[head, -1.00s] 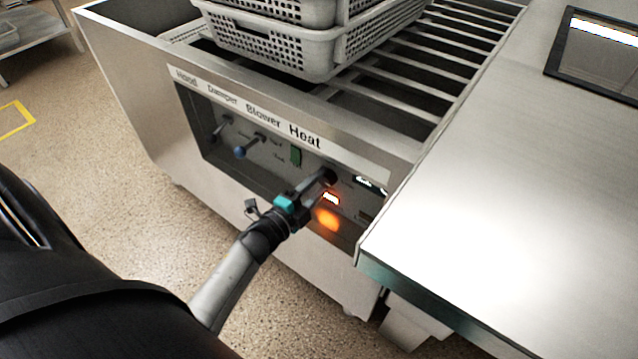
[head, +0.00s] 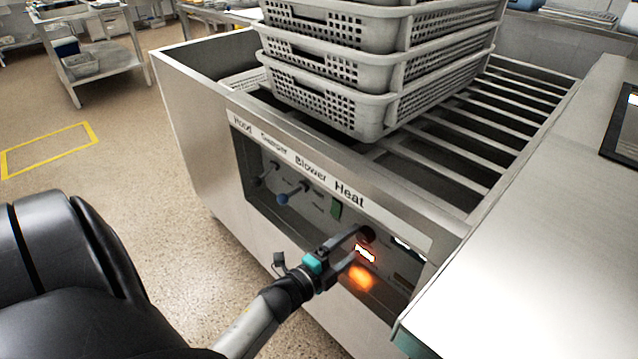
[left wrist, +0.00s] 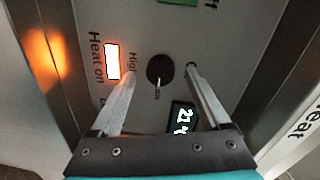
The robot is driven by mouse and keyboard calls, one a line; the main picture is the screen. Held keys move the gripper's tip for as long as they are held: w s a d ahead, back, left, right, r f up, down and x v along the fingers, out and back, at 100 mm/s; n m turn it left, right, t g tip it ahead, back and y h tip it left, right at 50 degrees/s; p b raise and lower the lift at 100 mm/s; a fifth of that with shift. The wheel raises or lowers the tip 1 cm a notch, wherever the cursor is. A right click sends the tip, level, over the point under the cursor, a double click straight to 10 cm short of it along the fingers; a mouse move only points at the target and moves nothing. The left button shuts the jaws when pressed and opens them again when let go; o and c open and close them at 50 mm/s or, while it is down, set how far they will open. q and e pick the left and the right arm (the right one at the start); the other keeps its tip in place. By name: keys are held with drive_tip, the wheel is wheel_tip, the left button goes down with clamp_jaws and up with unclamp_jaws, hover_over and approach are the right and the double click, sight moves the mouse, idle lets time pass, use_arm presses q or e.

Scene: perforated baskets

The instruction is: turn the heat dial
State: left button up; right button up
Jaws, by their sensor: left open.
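The heat dial is a round black knob (left wrist: 160,70) on the recessed control panel; in the left wrist view it sits between my two finger tips, with clear space on both sides. In the head view the dial (head: 367,233) shows at the tip of my left gripper (head: 362,236), partly hidden by it. My left gripper, also in the left wrist view (left wrist: 160,75), is open around the dial. The "Heat on" lamp (left wrist: 112,62) glows orange-white and also shows in the head view (head: 365,253). A small display (left wrist: 182,118) is lit. My right gripper is not in view.
The green switch (head: 336,209) and two levers, one blue-tipped (head: 283,198), are left of the dial. Stacked grey perforated baskets (head: 375,75) stand on the rails above. A steel counter (head: 540,240) is close on the right. The floor at left has free room.

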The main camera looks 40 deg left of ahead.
use_arm(q)
drive_tip(key=s+a+p, duration=0.1)
drive_tip(key=s+p, duration=0.2)
drive_tip(key=s, duration=1)
drive_tip(key=shift+r, duration=0.4)
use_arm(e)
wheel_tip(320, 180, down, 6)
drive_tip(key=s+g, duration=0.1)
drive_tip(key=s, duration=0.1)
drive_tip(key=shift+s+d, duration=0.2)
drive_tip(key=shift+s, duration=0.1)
